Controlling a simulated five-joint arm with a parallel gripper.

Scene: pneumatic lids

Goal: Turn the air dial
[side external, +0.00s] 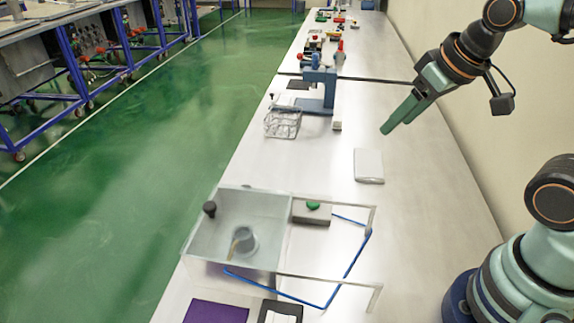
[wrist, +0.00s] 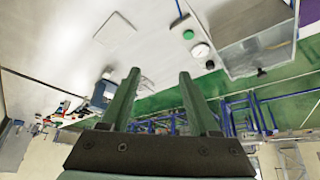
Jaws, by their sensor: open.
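A grey box (side external: 310,216) with a green knob (side external: 313,205) on top stands behind the clear lidded box in the side view. In the wrist view the green knob (wrist: 188,34) shows near a round white-faced dial (wrist: 200,50). I cannot tell which of these is the air dial. The clear box (side external: 232,222) has a black knob (side external: 209,208) at its left; it also shows in the wrist view (wrist: 248,45). My gripper (side external: 399,122) is open and empty, above the bench and well apart from the green knob; its two fingers (wrist: 160,76) show in the wrist view.
A light flat block (side external: 368,166) lies on the bench below my gripper. A blue clamp-like stand (side external: 319,90) and a wire rack (side external: 283,122) stand farther back. Blue tubing (side external: 345,270) runs beside the clear box. A purple sheet (side external: 215,312) lies at the front.

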